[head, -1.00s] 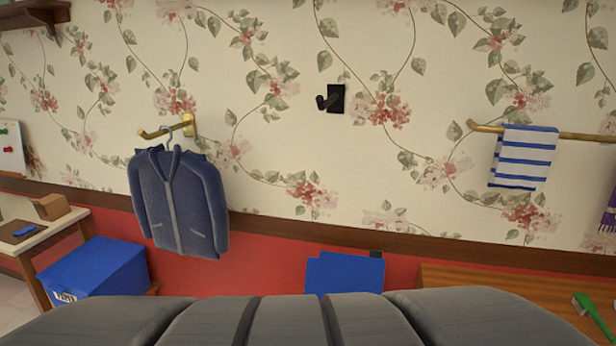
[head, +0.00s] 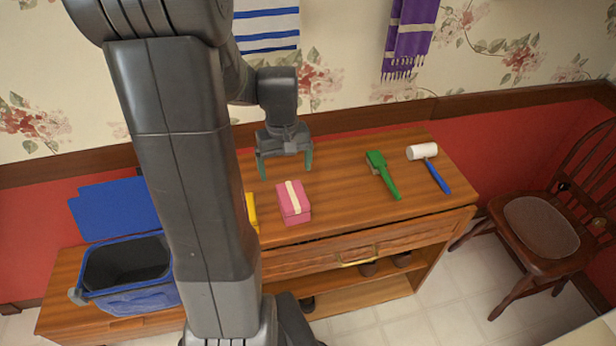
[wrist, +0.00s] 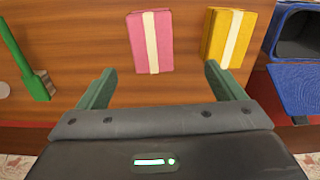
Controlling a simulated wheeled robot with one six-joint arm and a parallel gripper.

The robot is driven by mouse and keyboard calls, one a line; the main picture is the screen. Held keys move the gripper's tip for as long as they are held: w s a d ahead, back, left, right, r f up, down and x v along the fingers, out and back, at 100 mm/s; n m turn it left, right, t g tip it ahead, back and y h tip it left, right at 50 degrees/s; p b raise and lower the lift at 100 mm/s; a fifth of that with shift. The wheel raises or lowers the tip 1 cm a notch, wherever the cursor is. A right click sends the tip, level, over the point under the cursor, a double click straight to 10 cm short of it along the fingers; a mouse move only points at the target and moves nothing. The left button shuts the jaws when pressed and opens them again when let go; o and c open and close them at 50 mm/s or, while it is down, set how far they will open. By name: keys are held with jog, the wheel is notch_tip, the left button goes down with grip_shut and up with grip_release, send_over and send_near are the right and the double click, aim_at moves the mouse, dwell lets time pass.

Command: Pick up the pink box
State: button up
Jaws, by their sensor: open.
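The pink box (head: 292,204) with a cream band stands on the wooden cabinet top, near its front edge. It also shows in the wrist view (wrist: 151,42), upper middle, ahead of the space between my fingers. My gripper (head: 285,168) is open and empty, above the cabinet top and behind the box in the head view. Its green fingers show apart in the wrist view (wrist: 158,85), with the box beyond their tips and not between them.
A yellow box (wrist: 229,38) with a cream band stands close beside the pink one. A green brush (head: 383,175) and a white-headed mallet (head: 430,163) lie to the right. A blue open bin (head: 125,270) stands at left. A chair (head: 540,225) stands at far right.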

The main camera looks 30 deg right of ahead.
aim_at(292, 195)
jog(key=f, duration=0.5)
jog(key=d+f, duration=0.1)
jog(key=f, duration=0.2)
jog(key=shift+w+f, duration=0.15)
jog(key=shift+f, duration=0.1)
jog(key=shift+d+f+p, duration=0.2)
jog(key=shift+f+p, duration=0.35)
jog(key=shift+f, duration=2.15)
jog(key=shift+c, duration=0.4)
jog(key=c, duration=1.1)
jog(key=shift+c, duration=0.2)
